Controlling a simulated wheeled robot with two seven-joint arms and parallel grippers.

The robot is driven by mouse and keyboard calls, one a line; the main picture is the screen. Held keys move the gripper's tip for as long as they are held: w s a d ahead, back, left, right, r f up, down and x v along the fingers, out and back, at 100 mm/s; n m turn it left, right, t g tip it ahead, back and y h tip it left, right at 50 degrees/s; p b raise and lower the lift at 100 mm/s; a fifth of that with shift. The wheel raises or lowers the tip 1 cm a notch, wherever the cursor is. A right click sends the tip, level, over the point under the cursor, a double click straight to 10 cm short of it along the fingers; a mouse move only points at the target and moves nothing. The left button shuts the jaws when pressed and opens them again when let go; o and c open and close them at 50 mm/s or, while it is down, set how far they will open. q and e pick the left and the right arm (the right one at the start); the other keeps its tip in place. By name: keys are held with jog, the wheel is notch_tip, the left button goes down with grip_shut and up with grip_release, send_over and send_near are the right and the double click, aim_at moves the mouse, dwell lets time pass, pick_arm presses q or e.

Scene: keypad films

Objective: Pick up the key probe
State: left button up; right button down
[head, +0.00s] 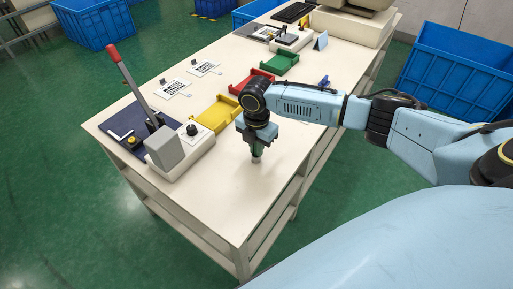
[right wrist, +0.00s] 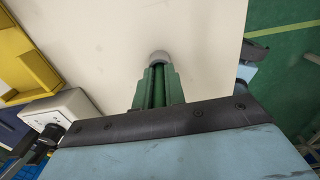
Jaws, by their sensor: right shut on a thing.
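My right gripper (head: 255,148) points down over the bare front part of the cream table. It is shut on the key probe (head: 257,159), of which only a short grey end shows below the fingers. In the right wrist view the green fingers (right wrist: 158,85) are close together, with the probe's rounded grey end (right wrist: 160,57) just beyond their tips. The rest of the probe is hidden between the fingers. I cannot tell whether its end touches the table. My left gripper is not in view.
Left of the gripper stand a grey-headed device (head: 166,148), a lever press (head: 135,85) on a dark mat and a yellow tray (head: 218,113). Red (head: 250,80) and green (head: 280,63) trays and white keypad sheets (head: 173,88) lie farther back. The table's front corner is clear.

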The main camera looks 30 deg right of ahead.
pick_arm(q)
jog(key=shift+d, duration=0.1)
